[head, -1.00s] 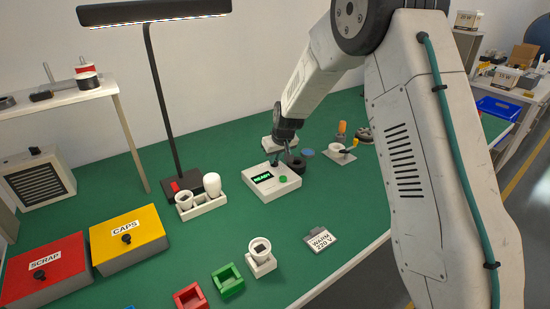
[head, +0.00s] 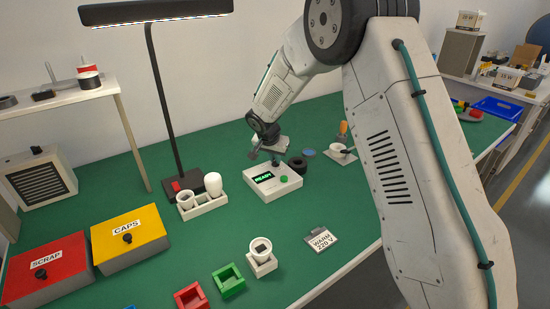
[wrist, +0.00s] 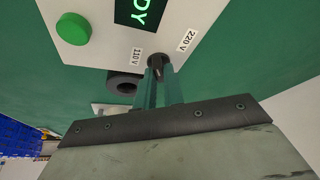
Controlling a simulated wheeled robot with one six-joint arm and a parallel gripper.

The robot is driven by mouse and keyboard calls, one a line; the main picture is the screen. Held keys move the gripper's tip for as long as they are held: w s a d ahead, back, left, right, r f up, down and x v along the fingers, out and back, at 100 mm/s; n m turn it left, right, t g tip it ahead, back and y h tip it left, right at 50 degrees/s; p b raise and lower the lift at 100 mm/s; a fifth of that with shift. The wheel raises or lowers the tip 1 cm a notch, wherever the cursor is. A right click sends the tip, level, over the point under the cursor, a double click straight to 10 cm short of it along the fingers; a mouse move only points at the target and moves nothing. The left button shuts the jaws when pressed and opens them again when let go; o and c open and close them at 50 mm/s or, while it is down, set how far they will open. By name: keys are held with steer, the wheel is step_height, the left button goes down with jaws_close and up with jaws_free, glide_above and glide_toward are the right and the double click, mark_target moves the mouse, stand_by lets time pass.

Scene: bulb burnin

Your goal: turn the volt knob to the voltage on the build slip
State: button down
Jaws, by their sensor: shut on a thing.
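The white tester box (head: 287,189) stands on the green bench, with a lit READY display (head: 263,177) and a green button (head: 284,179). In the wrist view, the dark volt knob (wrist: 157,61) is between the "110 V" label (wrist: 137,56) and the "220 V" label (wrist: 186,40). My gripper (wrist: 161,75) is shut on the volt knob, and its fingers hide much of it. I cannot tell which label the knob points to. The build slip (head: 322,240) lies on the bench and reads "WARM 220 V".
A black ring (head: 298,163) sits behind the box. A white tray (head: 205,207) with a bulb stands left of it, near the lamp (head: 160,110). A white socket (head: 261,258), green holder (head: 228,281) and yellow CAPS box (head: 130,245) are nearer.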

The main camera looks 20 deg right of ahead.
steer(key=m+g, duration=0.1)
steer(key=m, duration=0.2)
steer(key=m+g+h, duration=0.1)
steer(key=m, duration=0.2)
steer(key=shift+w+a+m, duration=0.15)
steer(key=shift+w+m, duration=0.05)
steer(key=shift+m, duration=0.1)
steer(key=m+g, duration=0.2)
steer(key=m, duration=0.3)
steer(key=shift+w+m, duration=0.1)
steer(key=shift+m, duration=0.2)
steer(key=c, duration=1.5)
jaws_free()
steer(key=v, duration=0.7)
steer(key=shift+w+a+r, duration=0.15)
steer(key=shift+a+r, duration=0.1)
steer(key=shift+r, duration=0.05)
